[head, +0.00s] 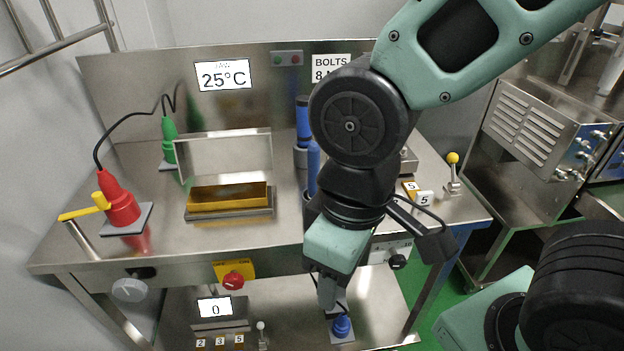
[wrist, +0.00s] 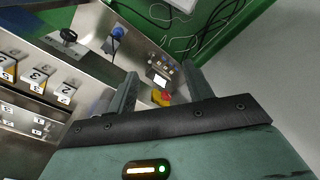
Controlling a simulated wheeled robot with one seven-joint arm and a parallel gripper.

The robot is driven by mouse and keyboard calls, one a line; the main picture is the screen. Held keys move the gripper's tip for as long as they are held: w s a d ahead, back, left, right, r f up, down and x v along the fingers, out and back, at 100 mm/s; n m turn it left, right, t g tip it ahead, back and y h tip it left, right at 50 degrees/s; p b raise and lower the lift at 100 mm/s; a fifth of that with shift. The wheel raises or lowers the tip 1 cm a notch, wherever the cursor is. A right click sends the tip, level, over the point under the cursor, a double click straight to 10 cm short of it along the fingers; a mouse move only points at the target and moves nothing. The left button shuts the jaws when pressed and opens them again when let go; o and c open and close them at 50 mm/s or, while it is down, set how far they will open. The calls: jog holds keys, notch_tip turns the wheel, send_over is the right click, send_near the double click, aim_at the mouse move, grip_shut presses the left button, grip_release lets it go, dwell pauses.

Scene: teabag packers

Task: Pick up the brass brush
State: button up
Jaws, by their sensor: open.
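I cannot make out a clear brass brush in either view. A long brass-coloured block (head: 228,197) lies in a shallow metal tray (head: 230,215) on the left-middle of the steel table; I cannot tell whether it is the brush. My gripper (head: 328,292) points down in front of the table's front edge, to the right of and below that block, well apart from it. In the wrist view my gripper (wrist: 162,88) shows two fingers spread apart with nothing between them. My arm hides part of the table's right middle.
Blue cylinders (head: 303,120) stand behind my arm. A red knob (head: 233,281) sits on the front edge. A blue connector (head: 341,326) is low below my gripper.

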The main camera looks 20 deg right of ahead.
jog(key=shift+r, duration=0.1)
jog(key=shift+c, duration=0.5)
notch_tip(320, 180, up, 15)
jog(key=n+p, duration=1.5)
send_over(313, 143)
jog(key=shift+h, duration=0.3)
notch_tip(313, 143, down, 12)
jog(key=shift+r+p, duration=0.25)
jog(key=shift+p, duration=0.2)
jog(key=shift+s+f+p, duration=0.15)
jog(key=shift+f+p, duration=0.6)
jog(key=shift+f, duration=1.95)
grip_shut()
